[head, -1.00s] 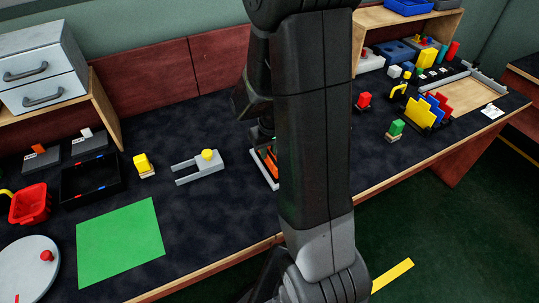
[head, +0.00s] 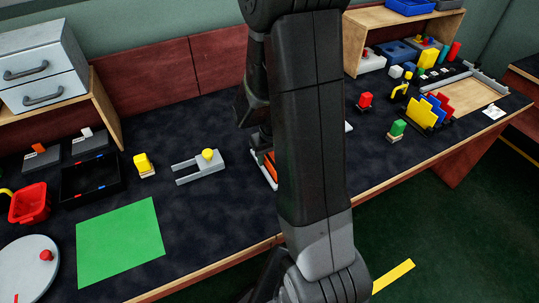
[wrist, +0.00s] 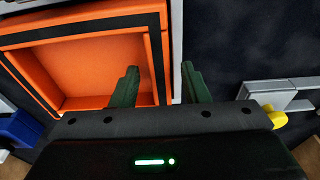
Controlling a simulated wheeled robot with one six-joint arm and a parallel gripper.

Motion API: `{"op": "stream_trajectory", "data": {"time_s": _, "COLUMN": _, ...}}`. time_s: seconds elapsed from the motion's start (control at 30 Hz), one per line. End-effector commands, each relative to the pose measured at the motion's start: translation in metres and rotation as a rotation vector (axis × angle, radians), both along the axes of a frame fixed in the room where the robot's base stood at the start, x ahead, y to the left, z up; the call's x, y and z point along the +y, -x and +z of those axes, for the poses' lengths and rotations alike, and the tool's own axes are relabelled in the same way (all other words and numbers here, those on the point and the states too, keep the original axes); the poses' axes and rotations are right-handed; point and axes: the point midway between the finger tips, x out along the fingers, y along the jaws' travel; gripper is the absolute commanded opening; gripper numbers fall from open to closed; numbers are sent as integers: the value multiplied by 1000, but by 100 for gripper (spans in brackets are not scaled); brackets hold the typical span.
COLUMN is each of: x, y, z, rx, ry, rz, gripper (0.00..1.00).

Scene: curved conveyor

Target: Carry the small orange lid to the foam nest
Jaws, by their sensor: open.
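A large orange, square, open-looking piece with black bands (wrist: 85,70) fills the left of the wrist view. A pale grey edge runs along its right side. Orange also shows in a pale frame beside my arm in the head view (head: 268,165), mostly hidden by the arm. I cannot tell whether this is the small lid. My gripper (wrist: 160,68) is open, its two dark green fingers apart. The orange piece's right edge appears between them; I cannot tell whether they touch it. In the head view the fingers are hidden. I cannot pick out the foam nest for certain.
A grey forked fixture with a yellow knob (head: 200,167) stands left of my arm. A green mat (head: 120,242), black tray (head: 92,180) and red bin (head: 30,203) are farther left. Colored blocks and a yellow-blue-red rack (head: 428,110) stand right. Dark tabletop behind the fixture is clear.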

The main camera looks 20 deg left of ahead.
Motion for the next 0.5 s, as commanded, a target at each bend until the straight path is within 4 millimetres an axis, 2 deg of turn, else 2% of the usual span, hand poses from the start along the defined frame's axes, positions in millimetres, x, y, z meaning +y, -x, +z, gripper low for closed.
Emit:
{"op": "stream_trajectory", "data": {"time_s": 0.17, "x": -1, "y": 0, "z": 15, "rx": -3, "ry": -3, "rz": 0, "gripper": 41}}
{"op": "stream_trajectory", "data": {"time_s": 0.5, "x": -8, "y": 7, "z": 78, "rx": -5, "ry": -4, "rz": 0, "gripper": 41}}
